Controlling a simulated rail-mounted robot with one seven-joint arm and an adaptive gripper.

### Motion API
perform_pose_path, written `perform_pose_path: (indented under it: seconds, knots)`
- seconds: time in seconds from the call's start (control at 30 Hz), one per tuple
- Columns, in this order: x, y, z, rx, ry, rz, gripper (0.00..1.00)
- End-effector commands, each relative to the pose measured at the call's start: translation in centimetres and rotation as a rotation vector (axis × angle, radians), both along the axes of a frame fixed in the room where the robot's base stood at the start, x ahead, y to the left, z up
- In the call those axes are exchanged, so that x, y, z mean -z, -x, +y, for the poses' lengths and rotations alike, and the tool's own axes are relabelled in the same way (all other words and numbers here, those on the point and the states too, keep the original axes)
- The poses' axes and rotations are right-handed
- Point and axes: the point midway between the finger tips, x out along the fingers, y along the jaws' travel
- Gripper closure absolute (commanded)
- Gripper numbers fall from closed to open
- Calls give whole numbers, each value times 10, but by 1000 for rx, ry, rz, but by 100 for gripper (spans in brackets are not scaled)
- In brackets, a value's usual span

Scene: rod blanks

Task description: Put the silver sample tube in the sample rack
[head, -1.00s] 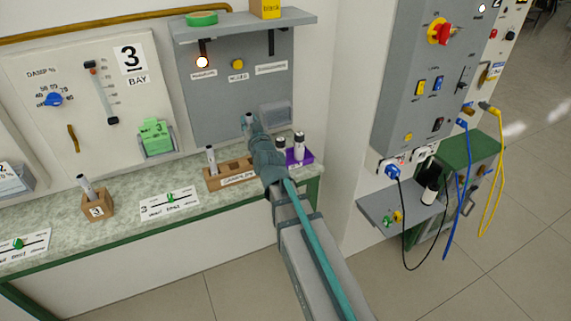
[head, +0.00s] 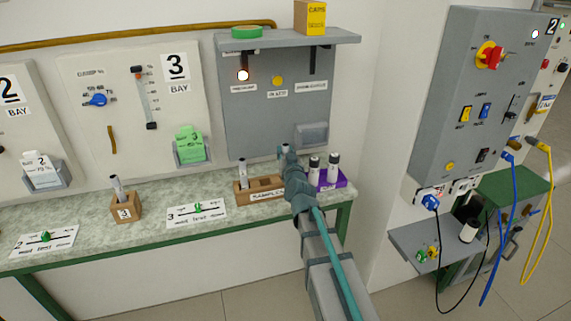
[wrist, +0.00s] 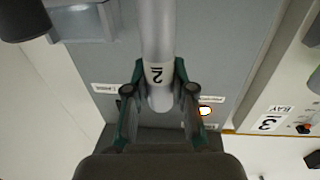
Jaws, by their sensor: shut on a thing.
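My gripper (wrist: 159,82) is shut on the silver sample tube (wrist: 155,30), which has a white label marked 2. In the head view my gripper (head: 287,158) is above and behind the right part of the sample rack (head: 268,197). Only a small end of the held tube (head: 284,148) shows there. The rack is a wooden block on the bench, labelled SAMPLES. Middle openings look empty; my arm hides the right end.
A purple holder (head: 332,183) with two black-and-white tubes stands close right of my arm. A wooden block marked 3 (head: 126,208) holds another tube to the left. A slider card (head: 196,214) lies between. A grey panel (head: 262,110) and shelf (head: 290,40) rise behind.

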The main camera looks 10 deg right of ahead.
Motion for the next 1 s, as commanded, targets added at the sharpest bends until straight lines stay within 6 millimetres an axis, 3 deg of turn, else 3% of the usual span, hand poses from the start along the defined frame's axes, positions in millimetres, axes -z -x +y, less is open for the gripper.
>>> perform_pose_path:
  seconds: [0.03, 0.2, 0.67, 0.7, 0.83, 1.0]
  knots:
    - [12, 0, 0, 0, 0, 0, 98]
    - [28, 0, 0, 0, -1, 0, 98]
    - [31, 0, 0, 0, -1, 0, 98]
    - [31, 0, 0, 0, -1, 0, 75]
    - [30, 0, 0, 0, -1, 0, 53]
    - [30, 0, 0, 0, -1, 0, 51]
